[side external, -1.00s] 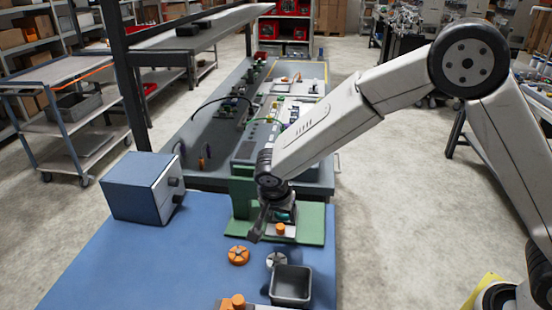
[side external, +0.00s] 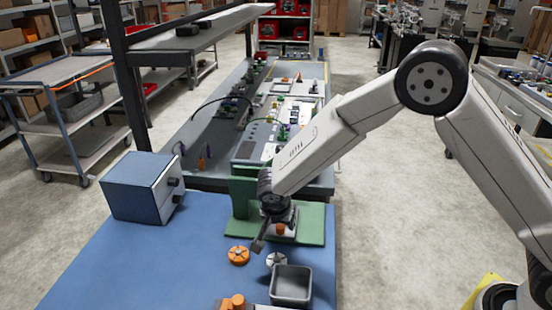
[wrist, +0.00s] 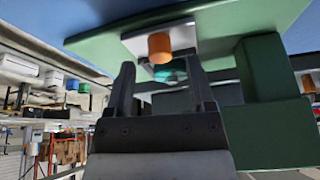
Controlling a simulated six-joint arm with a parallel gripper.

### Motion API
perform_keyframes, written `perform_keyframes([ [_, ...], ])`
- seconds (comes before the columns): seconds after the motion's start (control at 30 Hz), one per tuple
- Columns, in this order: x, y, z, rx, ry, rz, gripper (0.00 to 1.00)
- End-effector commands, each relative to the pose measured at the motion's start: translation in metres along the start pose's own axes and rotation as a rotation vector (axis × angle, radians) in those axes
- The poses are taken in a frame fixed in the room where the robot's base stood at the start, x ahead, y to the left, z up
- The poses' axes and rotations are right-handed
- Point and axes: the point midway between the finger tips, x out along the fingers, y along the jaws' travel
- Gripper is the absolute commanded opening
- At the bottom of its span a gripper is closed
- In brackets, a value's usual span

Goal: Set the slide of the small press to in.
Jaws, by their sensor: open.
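The small press is green, with a flat base (side external: 315,226) and an upright block (side external: 242,192) at the far edge of the blue table in the side view. Its slide is a pale plate with an orange knob (side external: 281,229). The wrist view shows the pale slide plate (wrist: 183,36), the knob (wrist: 159,48) and the green body (wrist: 272,125). My gripper (side external: 259,243) hangs low beside the knob, to its left in the side view. In the wrist view my gripper (wrist: 160,66) is open, with the knob beyond its fingertips. I cannot tell whether they touch. A teal part (wrist: 172,73) shows between the fingers.
An orange round knob (side external: 238,255), a pale round knob (side external: 276,260) and a grey open bin (side external: 291,285) stand in front of the press. A blue-grey box (side external: 143,187) stands at the left. The blue table (side external: 130,260) is clear at the front left.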

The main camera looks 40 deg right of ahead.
Motion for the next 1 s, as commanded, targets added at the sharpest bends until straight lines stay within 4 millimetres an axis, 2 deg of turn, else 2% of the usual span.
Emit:
perform_keyframes([
  [0.2, 0.017, 0.000, 0.000, 0.000, 0.000, 0.000, 0.70],
  [0.57, 0.020, 0.000, 0.000, 0.000, 0.000, -0.001, 0.70],
  [0.8, 0.019, 0.000, 0.000, 0.000, 0.000, -0.001, 0.00],
  [1.0, 0.019, 0.000, 0.000, 0.000, 0.000, -0.001, 0.00],
])
